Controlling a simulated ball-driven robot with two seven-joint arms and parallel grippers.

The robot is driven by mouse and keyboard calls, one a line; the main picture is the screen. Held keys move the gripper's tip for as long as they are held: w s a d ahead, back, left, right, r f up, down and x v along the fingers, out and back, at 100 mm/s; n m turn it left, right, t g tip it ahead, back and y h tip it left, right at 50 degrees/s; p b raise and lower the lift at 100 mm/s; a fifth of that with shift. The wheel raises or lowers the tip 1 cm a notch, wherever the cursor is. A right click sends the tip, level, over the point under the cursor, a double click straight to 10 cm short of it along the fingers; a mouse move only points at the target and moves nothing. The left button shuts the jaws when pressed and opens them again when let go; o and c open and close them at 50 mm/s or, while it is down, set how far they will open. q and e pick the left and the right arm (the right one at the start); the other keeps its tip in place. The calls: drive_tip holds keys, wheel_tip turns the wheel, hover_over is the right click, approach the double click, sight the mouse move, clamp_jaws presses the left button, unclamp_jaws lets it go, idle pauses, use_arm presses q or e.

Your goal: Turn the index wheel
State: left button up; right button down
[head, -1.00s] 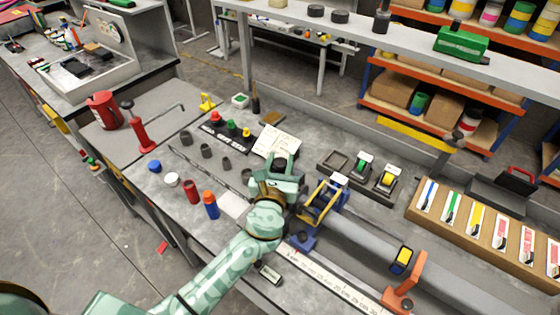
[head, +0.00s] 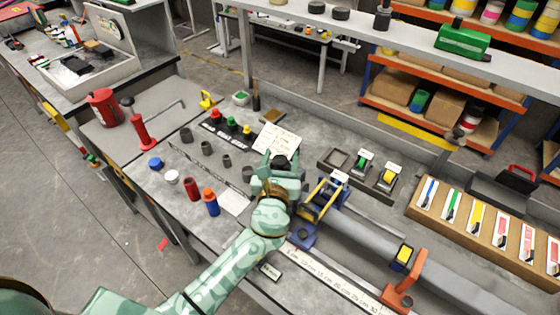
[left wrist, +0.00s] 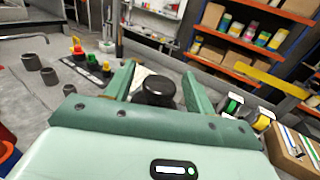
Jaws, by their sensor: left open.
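A black round knob (left wrist: 157,90), which looks like the index wheel, stands between the two fingers of my left gripper (left wrist: 158,76) in the left wrist view. The fingers are open, one on each side of it; I cannot tell whether either touches it. In the head view my left gripper (head: 281,160) is over the middle of the bench, its fingers pointing away from me. The dark knob (head: 280,159) shows only partly between them. Its lower part and any markings are hidden. My right gripper is not in view.
Several dark cups stand farther left.

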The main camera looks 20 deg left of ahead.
use_arm(q)
drive_tip(key=s+d+b, duration=0.1)
drive_tip(key=s+d, duration=0.1)
drive_tip(key=s, duration=1.4)
drive_tip(key=shift+d, duration=0.35)
